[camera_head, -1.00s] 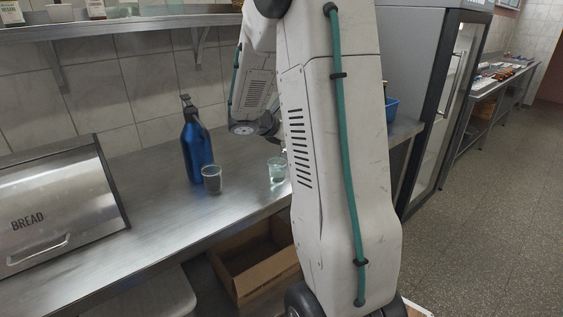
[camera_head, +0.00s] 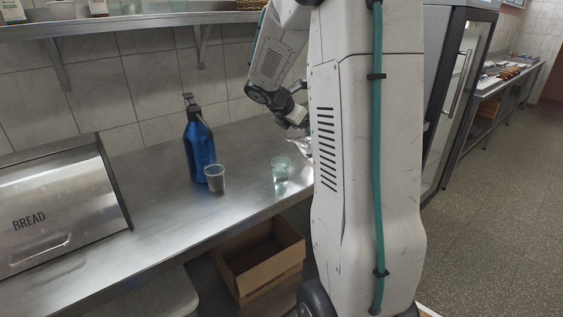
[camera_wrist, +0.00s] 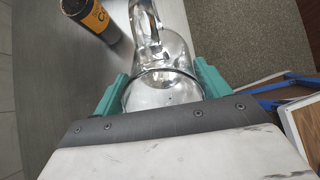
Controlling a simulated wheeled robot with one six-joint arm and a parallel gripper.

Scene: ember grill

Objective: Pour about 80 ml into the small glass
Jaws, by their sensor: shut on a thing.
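My gripper (camera_wrist: 163,84) is shut around a clear glass jug (camera_wrist: 167,62), with a teal finger on each side of it. In the head view my gripper (camera_head: 294,115) is above the counter, and only a shiny part of the jug (camera_head: 302,144) shows beside my arm. A small clear glass (camera_head: 281,170) stands upright on the counter, just left of and nearer than the gripper. It looks pale green in its lower part; the exact level is unclear. A greyish cup (camera_head: 215,179) stands further left. My arm hides the rest of the jug.
A blue bottle (camera_head: 199,147) with a dark top stands behind the greyish cup. A steel bread box (camera_head: 65,205) is at the left of the counter (camera_head: 150,215). A dark can with an orange label (camera_wrist: 97,17) is near the jug in the wrist view. A cardboard box (camera_head: 262,272) sits below.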

